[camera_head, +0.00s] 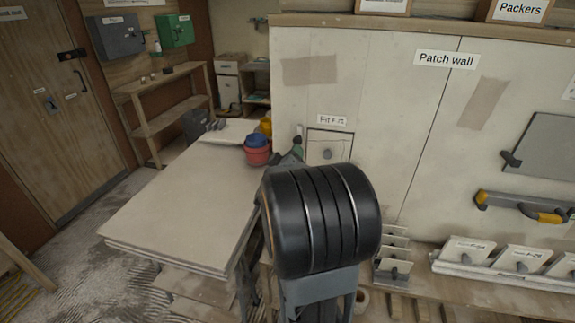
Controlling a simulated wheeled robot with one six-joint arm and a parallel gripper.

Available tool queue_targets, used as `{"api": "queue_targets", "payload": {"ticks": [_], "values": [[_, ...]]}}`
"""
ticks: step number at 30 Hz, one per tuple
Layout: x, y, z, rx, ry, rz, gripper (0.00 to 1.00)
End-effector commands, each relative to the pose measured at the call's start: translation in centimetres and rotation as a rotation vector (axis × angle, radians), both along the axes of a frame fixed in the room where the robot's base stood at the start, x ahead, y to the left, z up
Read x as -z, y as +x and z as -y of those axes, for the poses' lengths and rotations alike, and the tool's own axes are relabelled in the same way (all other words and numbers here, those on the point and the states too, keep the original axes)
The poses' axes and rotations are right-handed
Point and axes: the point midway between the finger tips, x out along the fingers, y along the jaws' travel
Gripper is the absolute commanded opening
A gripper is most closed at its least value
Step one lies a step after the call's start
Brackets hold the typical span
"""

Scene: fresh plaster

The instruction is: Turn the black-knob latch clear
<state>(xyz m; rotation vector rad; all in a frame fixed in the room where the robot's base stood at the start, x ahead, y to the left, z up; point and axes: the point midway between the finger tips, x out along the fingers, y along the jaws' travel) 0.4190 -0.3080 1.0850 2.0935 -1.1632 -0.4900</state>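A small dark latch-like fitting (71,54) sits high on the right edge of the brown door (35,120) at the left. It is too small to tell its knob or which way it is turned. A dark pull handle (82,82) is below it.
A board-topped table (180,205) stands left of my arm, with red and blue tubs (257,152) at its far corner. A wooden shelf (160,115) stands beside the door. Tiles in racks (520,258) line the right bench. Dusty floor is open before the door.

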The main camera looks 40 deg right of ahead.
Motion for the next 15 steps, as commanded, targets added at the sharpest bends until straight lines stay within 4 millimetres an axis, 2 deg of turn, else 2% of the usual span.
{"api": "queue_targets", "payload": {"ticks": [6, 15], "values": [[0.0, -1.4, -2.3, -0.001, 0.000, 0.001, 0.58], [0.0, -1.9, -3.1, 0.001, 0.000, 0.000, 0.58]]}}
